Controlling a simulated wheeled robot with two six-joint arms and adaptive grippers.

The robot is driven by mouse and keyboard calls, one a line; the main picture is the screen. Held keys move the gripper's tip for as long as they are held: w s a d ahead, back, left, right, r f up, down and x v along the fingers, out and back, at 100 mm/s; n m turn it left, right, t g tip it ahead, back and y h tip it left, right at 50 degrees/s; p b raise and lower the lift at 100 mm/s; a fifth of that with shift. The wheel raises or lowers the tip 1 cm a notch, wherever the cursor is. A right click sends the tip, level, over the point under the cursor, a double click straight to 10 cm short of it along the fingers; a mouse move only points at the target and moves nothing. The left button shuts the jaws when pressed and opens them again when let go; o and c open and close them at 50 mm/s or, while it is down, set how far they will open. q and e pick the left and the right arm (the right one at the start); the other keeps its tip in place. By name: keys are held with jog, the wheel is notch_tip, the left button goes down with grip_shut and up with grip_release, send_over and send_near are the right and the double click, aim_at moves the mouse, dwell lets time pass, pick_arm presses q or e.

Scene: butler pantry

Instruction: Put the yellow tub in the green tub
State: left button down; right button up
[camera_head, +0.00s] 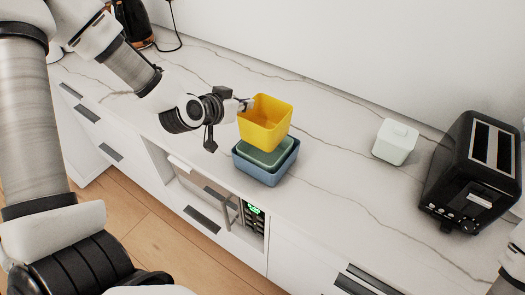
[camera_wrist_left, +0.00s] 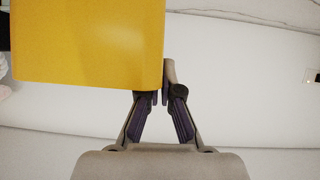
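The yellow tub (camera_head: 264,125) is upright, held by its left wall in my left gripper (camera_head: 246,104), just above the green tub. In the left wrist view the yellow tub (camera_wrist_left: 85,40) fills the upper left, and the left fingers (camera_wrist_left: 162,97) are closed on its near wall. The green tub (camera_head: 268,160) sits inside a blue tub (camera_head: 262,176) on the counter. The yellow tub hides part of the green tub's opening, and I cannot tell whether the two touch. My right gripper is not in view.
A dark kettle (camera_head: 133,22) is at the far left. The counter between the tubs and the white box is clear.

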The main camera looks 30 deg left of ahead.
pick_arm(q)
send_near(265, 123)
jog(key=w+f, duration=0.1)
jog(key=f, duration=0.1)
jog(key=w+a+f, duration=0.1)
jog(key=w, duration=0.1)
jog(key=w+a+f, duration=0.1)
jog(key=f, duration=0.1)
jog(key=shift+w+a+f, duration=0.15)
jog(key=shift+f, duration=0.3)
jog(key=c, duration=1.3)
grip_release()
